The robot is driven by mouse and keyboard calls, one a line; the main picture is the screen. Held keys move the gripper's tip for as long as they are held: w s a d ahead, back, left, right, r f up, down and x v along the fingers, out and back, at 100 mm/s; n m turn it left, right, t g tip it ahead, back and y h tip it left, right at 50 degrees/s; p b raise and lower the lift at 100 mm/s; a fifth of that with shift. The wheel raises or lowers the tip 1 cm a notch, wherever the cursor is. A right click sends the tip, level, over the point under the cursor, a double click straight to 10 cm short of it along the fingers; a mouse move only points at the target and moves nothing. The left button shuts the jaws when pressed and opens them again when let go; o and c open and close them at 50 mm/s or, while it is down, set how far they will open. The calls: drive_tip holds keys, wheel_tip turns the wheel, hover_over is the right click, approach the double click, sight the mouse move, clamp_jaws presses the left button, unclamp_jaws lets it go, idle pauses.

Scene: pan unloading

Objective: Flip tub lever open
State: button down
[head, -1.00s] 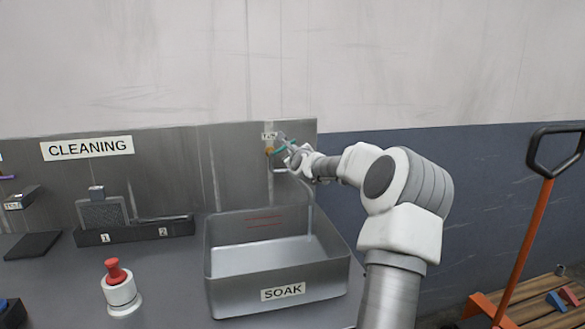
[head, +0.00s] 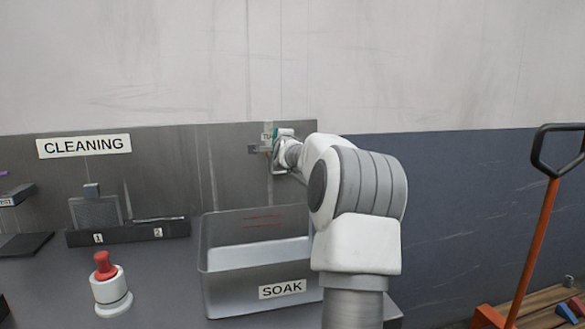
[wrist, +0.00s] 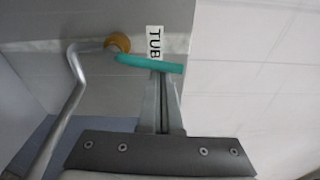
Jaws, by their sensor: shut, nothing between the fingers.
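The teal tub lever (wrist: 145,64) shows in the wrist view below the TUB label (wrist: 155,43), running from the brass valve knob (wrist: 118,42) toward the right. My gripper (wrist: 163,78) is shut and empty, its fingertips right at the lever's bar. I cannot tell whether they touch it. In the head view a small teal patch (head: 276,134) shows by my wrist at the back panel, and the knob is hidden. The grey SOAK tub (head: 225,283) stands below, partly behind my arm.
A bent silver pipe (wrist: 72,95) runs beside the knob in the wrist view. On the counter stand a white pot with a red knob (head: 111,288) and a slotted rack (head: 128,236). An orange-handled pallet truck (head: 531,245) stands at right.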

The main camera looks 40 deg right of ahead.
drive_tip(key=shift+w+a+r+n+b, duration=0.1)
drive_tip(key=shift+w+a+n+b, duration=0.2)
drive_tip(key=shift+n, duration=0.4)
drive_tip(key=shift+s+a, duration=0.1)
